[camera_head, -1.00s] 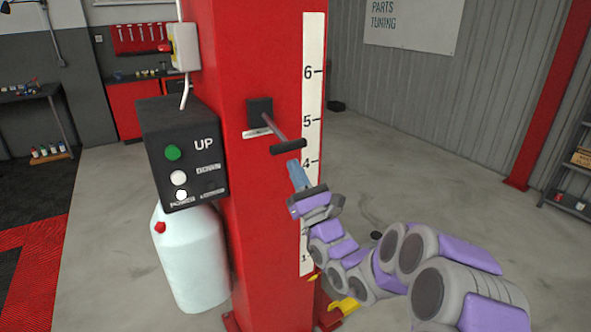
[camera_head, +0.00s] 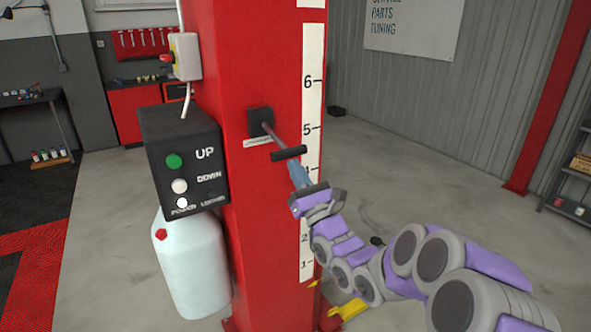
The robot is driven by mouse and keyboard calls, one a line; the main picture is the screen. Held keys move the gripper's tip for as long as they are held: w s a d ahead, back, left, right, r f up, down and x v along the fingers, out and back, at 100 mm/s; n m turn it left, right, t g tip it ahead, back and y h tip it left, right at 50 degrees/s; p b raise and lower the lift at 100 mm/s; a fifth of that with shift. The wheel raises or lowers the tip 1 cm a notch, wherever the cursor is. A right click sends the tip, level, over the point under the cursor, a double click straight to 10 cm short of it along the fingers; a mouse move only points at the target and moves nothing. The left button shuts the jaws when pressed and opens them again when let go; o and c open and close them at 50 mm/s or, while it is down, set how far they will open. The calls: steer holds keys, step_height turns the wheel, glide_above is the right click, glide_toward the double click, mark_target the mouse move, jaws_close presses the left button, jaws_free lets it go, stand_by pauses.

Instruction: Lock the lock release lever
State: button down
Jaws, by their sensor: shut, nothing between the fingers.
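The lock release lever (camera_head: 273,133) is a thin grey rod that sticks out from a black square mount (camera_head: 260,121) on the red lift post (camera_head: 232,75). It ends in a dark crossbar handle (camera_head: 289,153), and it slants down to the right. My gripper (camera_head: 296,168) is just below the handle, with its blue-grey fingers pointing up at it. The fingers are shut and hold nothing. Their tips are very close to the handle's underside; I cannot tell if they touch it.
A black control box (camera_head: 182,158) with UP and DOWN buttons is left of the lever. A white tank (camera_head: 190,262) hangs below it. A numbered white scale (camera_head: 312,90) runs down the post.

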steer(key=r+g+p, duration=0.1)
steer(key=r+p, duration=0.1)
steer(key=s+d+r+h+p, duration=0.1)
steer(key=r+p, duration=0.1)
steer(key=p, duration=0.1)
steer(key=r+g+p, duration=0.1)
steer(key=r+p, duration=0.1)
steer(key=shift+s+d+r+g+h+p, duration=0.2)
steer(key=shift+r+g+h+p, duration=0.1)
steer(key=shift+h, duration=0.1)
step_height(320, 180, up, 8)
steer(key=g+h+p, duration=0.4)
steer(key=g+p, duration=0.1)
steer(key=p, duration=0.8)
glide_above(302, 148)
steer(key=s, duration=0.3)
steer(key=shift+a, duration=0.45)
steer(key=shift+f, duration=0.1)
